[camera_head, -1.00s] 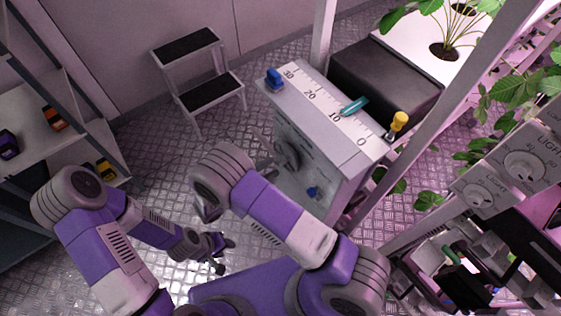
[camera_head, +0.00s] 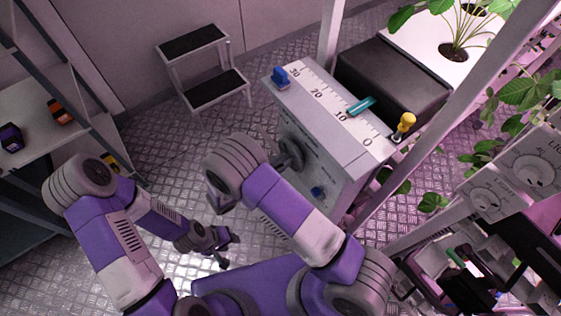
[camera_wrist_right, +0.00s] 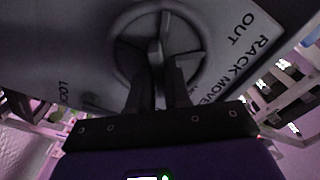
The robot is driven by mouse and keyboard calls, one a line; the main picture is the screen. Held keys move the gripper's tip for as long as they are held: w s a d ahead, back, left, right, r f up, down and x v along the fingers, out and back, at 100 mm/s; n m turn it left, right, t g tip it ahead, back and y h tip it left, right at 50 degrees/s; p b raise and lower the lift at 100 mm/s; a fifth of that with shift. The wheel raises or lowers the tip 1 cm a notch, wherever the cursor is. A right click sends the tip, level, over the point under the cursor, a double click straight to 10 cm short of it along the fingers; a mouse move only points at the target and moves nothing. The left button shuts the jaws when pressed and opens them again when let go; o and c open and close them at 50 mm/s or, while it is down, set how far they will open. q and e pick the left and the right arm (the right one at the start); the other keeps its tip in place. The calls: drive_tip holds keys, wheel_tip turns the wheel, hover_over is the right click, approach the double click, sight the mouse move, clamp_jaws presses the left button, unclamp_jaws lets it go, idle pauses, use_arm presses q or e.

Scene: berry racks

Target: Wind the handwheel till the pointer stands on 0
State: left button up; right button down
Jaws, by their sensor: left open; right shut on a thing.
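The grey console bears a white scale (camera_head: 330,102) marked 30, 20, 10, 0. A teal pointer (camera_head: 362,105) lies across it with its tip close to the 10. The dark handwheel (camera_head: 292,156) is on the console's front face, partly hidden by my right arm in the head view. In the right wrist view the handwheel (camera_wrist_right: 122,50) shows as a ring with spokes. My right gripper (camera_wrist_right: 157,78) is shut on the handwheel near its hub; the head view hides its fingers. My left gripper (camera_head: 226,248) is open and empty, low over the floor, away from the console.
A blue block (camera_head: 280,77) sits at the scale's 30 end and a yellow-handled knob (camera_head: 405,122) near 0. A blue button (camera_head: 318,191) is on the console front. A step stool (camera_head: 205,70) stands behind left, shelves (camera_head: 60,100) at left. A rack post is close right.

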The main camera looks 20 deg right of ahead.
drive_tip(key=shift+m, duration=0.4)
drive_tip(key=shift+w+a+f+m+b, duration=0.1)
drive_tip(key=shift+w+f+m+b, duration=0.05)
drive_tip(key=shift+m, duration=5.35)
drive_tip(key=shift+w+f+m+b, duration=0.1)
drive_tip(key=shift+f+m, duration=0.05)
drive_tip(key=shift+m, duration=5.35)
drive_tip(key=shift+w+a+f+m+b, duration=0.1)
drive_tip(key=shift+w+f+m+b, duration=0.05)
drive_tip(key=shift+m, duration=5.35)
drive_tip(key=c, duration=1.2)
unclamp_jaws()
